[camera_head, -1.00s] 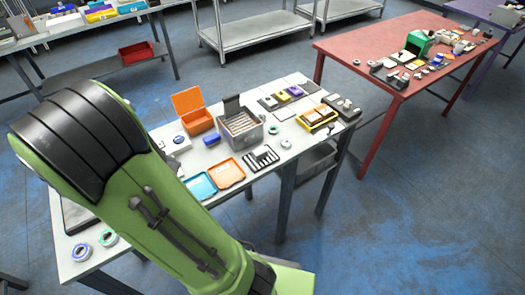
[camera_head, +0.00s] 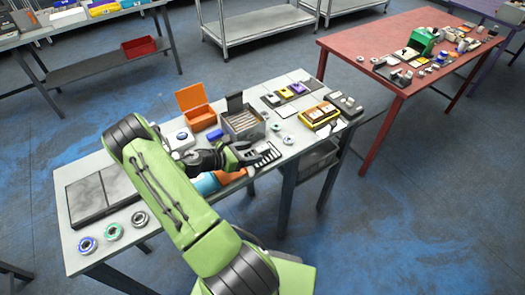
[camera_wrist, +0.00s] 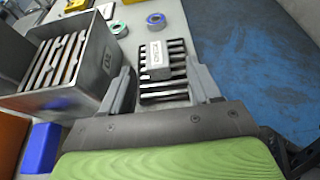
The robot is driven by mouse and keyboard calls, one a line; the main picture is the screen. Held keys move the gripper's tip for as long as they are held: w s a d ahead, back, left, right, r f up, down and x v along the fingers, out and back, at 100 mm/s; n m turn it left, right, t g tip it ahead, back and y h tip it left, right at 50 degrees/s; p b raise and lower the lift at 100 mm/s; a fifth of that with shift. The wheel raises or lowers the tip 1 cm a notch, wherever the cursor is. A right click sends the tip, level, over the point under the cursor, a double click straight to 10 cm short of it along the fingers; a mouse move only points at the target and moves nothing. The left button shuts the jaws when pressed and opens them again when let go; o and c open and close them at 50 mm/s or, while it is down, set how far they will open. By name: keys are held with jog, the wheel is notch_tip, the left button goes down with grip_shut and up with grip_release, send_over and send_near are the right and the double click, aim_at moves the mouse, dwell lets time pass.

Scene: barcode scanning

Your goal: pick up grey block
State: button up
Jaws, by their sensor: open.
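A light grey block (camera_wrist: 157,60) with dark lettering lies on a black slotted rack (camera_wrist: 163,95) in the wrist view. My gripper (camera_wrist: 162,78) is open, with one finger on each side of the rack's near part and the block just ahead between them. Nothing is held. Whether the fingers touch the rack cannot be told. In the head view my gripper (camera_head: 243,153) is low over the table, beside the rack (camera_head: 266,156). The block cannot be told apart there.
A grey metal bin (camera_wrist: 88,100) with upright slats stands close left of my gripper. A blue box (camera_wrist: 40,148) is nearer. Tape rolls (camera_wrist: 156,20) lie beyond the rack. In the head view an open orange box (camera_head: 200,122) stands behind; the table edge is on the right.

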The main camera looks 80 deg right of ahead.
aim_at(261, 149)
jog(key=x, duration=0.5)
jog(key=shift+d, duration=0.35)
jog(key=shift+a+r, duration=0.1)
jog(key=shift+c, duration=0.4)
jog(key=c, duration=1)
jog(key=shift+r, duration=0.1)
jog(key=shift+c, duration=0.2)
notch_tip(261, 149, up, 10)
jog(key=shift+f+p, duration=0.1)
jog(key=shift+p, duration=0.6)
